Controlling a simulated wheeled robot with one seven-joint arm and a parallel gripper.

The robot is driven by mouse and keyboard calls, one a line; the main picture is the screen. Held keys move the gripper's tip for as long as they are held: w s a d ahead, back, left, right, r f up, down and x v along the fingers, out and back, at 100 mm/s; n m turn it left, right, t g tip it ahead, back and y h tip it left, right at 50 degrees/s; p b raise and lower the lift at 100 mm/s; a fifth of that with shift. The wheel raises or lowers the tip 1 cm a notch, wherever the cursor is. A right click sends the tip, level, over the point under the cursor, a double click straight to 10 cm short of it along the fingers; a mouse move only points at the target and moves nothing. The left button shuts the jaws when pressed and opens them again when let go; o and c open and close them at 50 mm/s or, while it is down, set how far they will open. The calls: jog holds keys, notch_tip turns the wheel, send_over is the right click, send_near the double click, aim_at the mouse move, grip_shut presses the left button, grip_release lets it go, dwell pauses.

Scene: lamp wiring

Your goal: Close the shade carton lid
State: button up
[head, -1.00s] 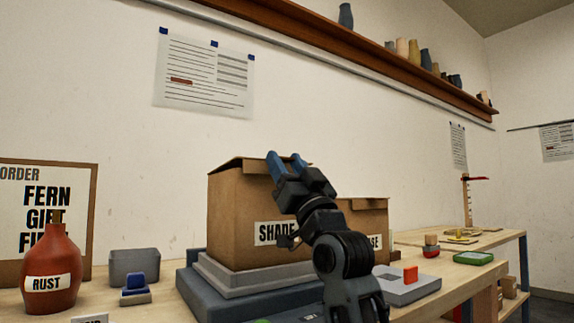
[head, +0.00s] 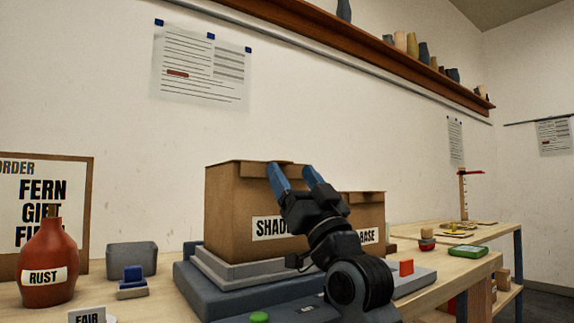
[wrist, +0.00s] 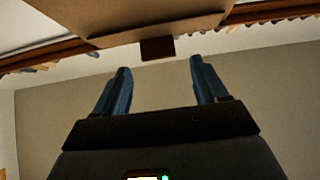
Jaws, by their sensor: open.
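The brown shade carton (head: 228,215) stands on a grey stepped base on the bench, its label partly hidden by my arm. Its lid (head: 235,162) looks about flat across the top in the head view, though my fingers cover part of the front edge and I cannot tell if it is fully seated. My gripper (head: 295,174) is open and empty at the carton's upper front right. In the wrist view my two fingers (wrist: 163,80) are spread apart, with a cardboard panel (wrist: 130,18) and a small brown tab (wrist: 157,48) beyond them.
A second carton marked BASE (head: 366,205) stands just right of the shade carton. A rust vase (head: 47,265), a grey bin (head: 132,259) and a blue block (head: 133,277) are at the left. A green button (head: 259,317) is in front. A wall shelf (head: 390,58) runs above.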

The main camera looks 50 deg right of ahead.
jog(key=shift+v, duration=1.2)
jog(key=shift+s, duration=0.15)
